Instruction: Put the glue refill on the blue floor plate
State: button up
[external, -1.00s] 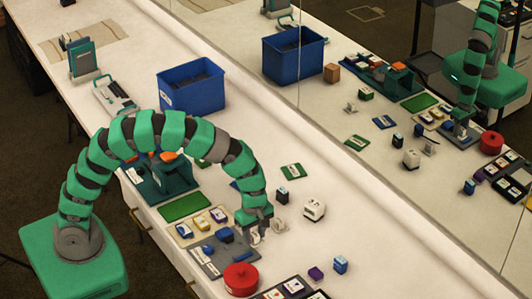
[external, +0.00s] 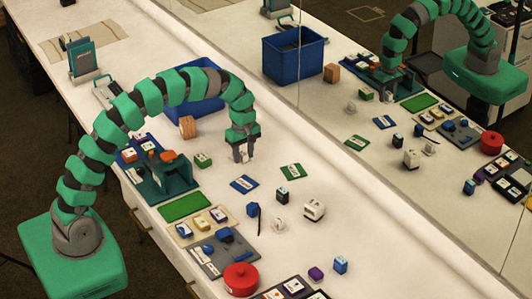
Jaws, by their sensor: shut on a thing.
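The blue floor plate (external: 244,184) lies flat on the white counter, with a pale label on it. My gripper (external: 243,156) points down above the counter, just beyond the blue floor plate in the picture, and looks raised. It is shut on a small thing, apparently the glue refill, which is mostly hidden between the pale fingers. Its shape and colour are too small to make out. The blue floor plate looks bare, and my gripper does not cover it.
A green plate (external: 291,171) lies right of the blue one. A green box (external: 203,160) and wooden block (external: 188,127) stand to the left. A dark-blue item (external: 252,210), black-and-blue box (external: 282,196) and white box (external: 314,210) stand nearer. A blue bin (external: 196,98) is behind my arm.

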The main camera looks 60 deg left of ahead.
aim_at(244, 183)
jog(key=shift+a+f, duration=0.2)
jog(key=shift+f, duration=0.1)
notch_tip(244, 183, down, 9)
jog(key=shift+f, duration=0.2)
jog(key=o, duration=1)
jog(key=shift+c, duration=0.2)
